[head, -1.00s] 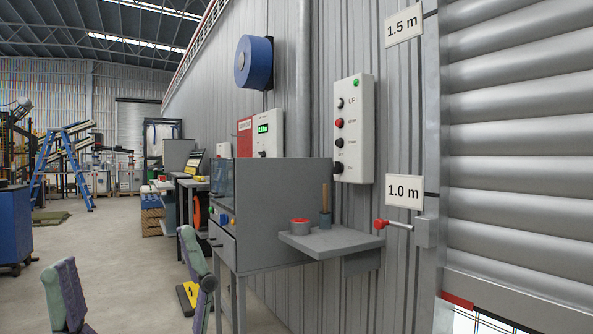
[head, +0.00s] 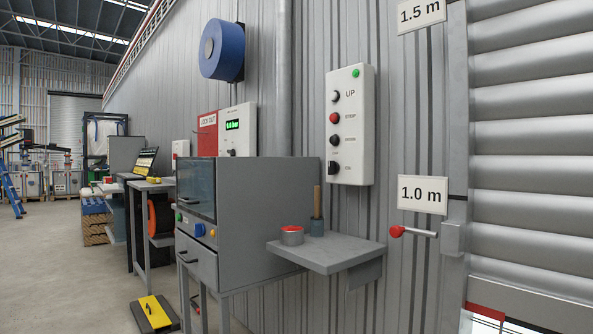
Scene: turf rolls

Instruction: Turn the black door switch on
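A white door control box (head: 361,115) is fixed to the corrugated wall right of the middle. The black switch (head: 335,168) is the lowest control. My gripper is not in view.
Below the box, a grey shelf (head: 335,262) juts out, bearing a red-topped tin (head: 292,235) and a wooden-handled brush (head: 317,215). A grey cabinet (head: 262,210) stands to its left. A red-knobbed lever (head: 412,232) sticks out at right beside the roller door (head: 530,150).

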